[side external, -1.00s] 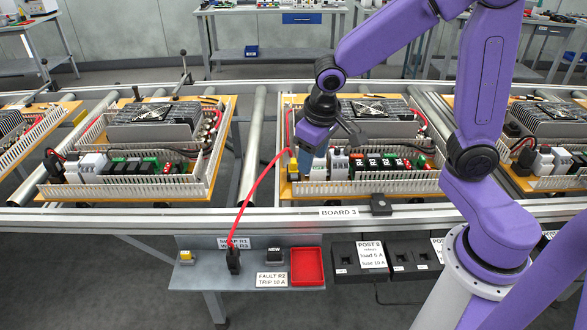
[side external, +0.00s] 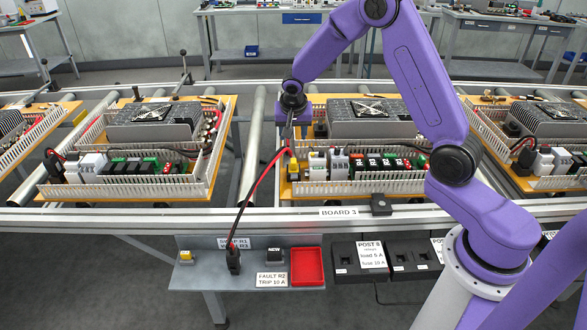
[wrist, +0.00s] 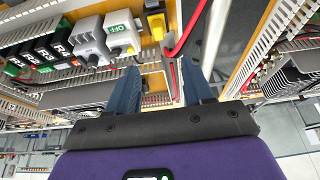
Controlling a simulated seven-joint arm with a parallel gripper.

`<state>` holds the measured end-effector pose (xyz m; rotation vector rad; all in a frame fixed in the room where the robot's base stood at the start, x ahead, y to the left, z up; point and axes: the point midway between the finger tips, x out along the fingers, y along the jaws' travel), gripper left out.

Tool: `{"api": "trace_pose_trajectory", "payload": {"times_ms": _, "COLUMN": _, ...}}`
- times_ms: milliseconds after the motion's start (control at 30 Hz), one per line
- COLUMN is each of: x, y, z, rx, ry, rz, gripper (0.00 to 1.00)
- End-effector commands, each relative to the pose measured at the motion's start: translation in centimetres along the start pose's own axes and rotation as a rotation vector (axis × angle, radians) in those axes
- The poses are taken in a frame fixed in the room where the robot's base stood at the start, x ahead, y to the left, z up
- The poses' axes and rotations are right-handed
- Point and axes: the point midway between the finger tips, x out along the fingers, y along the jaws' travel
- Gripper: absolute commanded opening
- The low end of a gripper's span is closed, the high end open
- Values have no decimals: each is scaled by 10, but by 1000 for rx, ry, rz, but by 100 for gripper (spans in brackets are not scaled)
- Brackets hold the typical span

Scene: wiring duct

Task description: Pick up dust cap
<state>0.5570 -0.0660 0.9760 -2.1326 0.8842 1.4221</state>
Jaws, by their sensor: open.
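I cannot pick out the dust cap with certainty. A small black cap-like block (side external: 381,204) sits on the front rail, right of the BOARD 3 label. My gripper (side external: 287,138) hangs above the left end of the middle board, well to the left of that block. In the wrist view my gripper (wrist: 158,76) is open, its two blue fingers apart, with nothing seen held. A yellow block (wrist: 154,24) and a white module marked OFF (wrist: 121,36) lie beyond the fingers. The black block does not show clearly there.
A red cable (side external: 262,180) runs from the left end of the board to a black plug (side external: 233,260) on the lower shelf; it passes close to my fingers. A red tray (side external: 308,266) is on that shelf. White slotted duct walls (side external: 390,187) edge the board.

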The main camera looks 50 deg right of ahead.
Motion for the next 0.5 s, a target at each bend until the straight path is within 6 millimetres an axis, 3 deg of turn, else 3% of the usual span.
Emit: {"api": "trace_pose_trajectory", "payload": {"times_ms": 500, "x": 85, "y": 1, "z": 1, "rx": -3, "ry": -3, "rz": 2, "gripper": 51}}
